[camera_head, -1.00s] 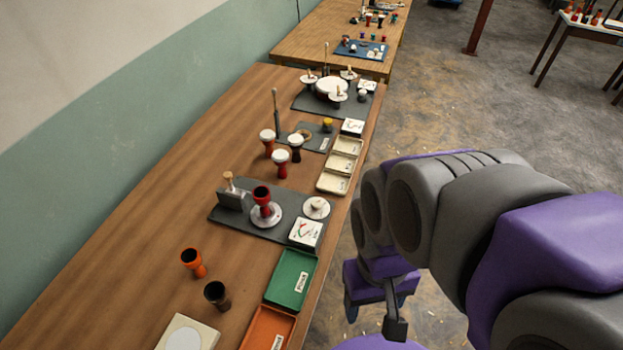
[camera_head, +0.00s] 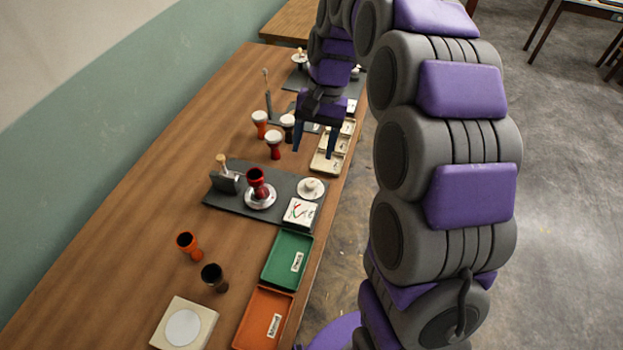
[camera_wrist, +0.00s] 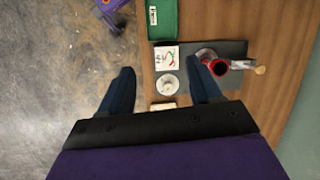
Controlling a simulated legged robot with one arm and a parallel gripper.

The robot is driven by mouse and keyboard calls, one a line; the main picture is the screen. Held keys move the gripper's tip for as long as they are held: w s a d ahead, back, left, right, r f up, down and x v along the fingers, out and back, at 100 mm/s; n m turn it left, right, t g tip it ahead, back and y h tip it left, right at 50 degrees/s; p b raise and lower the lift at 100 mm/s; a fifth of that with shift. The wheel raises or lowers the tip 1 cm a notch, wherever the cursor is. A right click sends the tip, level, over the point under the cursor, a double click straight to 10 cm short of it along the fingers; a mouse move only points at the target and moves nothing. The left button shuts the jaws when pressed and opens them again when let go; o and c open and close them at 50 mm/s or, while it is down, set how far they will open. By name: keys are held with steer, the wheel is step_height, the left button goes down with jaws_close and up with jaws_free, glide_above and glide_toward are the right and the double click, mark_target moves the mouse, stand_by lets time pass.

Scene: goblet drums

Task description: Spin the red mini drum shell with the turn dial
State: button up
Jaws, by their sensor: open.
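The red mini drum shell (camera_head: 256,178) stands upright, dark opening up, on a round silver turntable (camera_head: 261,197) on a dark grey mat (camera_head: 226,206). The turn dial (camera_head: 311,187), a pale disc with a small knob on top, sits to its right on the same mat. My gripper (camera_head: 313,153) is open and empty, above the table's right side beyond the mat. In the wrist view the dial (camera_wrist: 167,87) shows between the fingers of my gripper (camera_wrist: 160,80), well below them. The red shell (camera_wrist: 217,68) shows there just past the right fingertip.
A card with red and green marks (camera_head: 300,212) lies by the dial. A green tray (camera_head: 287,260) and an orange tray (camera_head: 263,319) are nearer. White-topped goblet drums (camera_head: 274,143) stand beyond the mat. An upright metal block (camera_head: 226,180) is left of the shell.

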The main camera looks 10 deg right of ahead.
steer(key=w+d+f+m, duration=0.3)
steer(key=w+f, duration=0.4)
steer(key=w, duration=0.6)
steer(key=m, duration=0.3)
glide_toward(311, 183)
steer(key=shift+y, duration=0.4)
steer(key=b+x, duration=0.1)
steer(key=x, duration=0.2)
steer(key=b+x, duration=0.3)
steer(key=x, duration=0.2)
steer(key=shift+d+f+b, duration=0.2)
steer(key=shift+f+b, duration=0.15)
steer(key=shift+f, duration=0.05)
steer(key=shift+c, duration=0.4)
steer(key=c, duration=0.9)
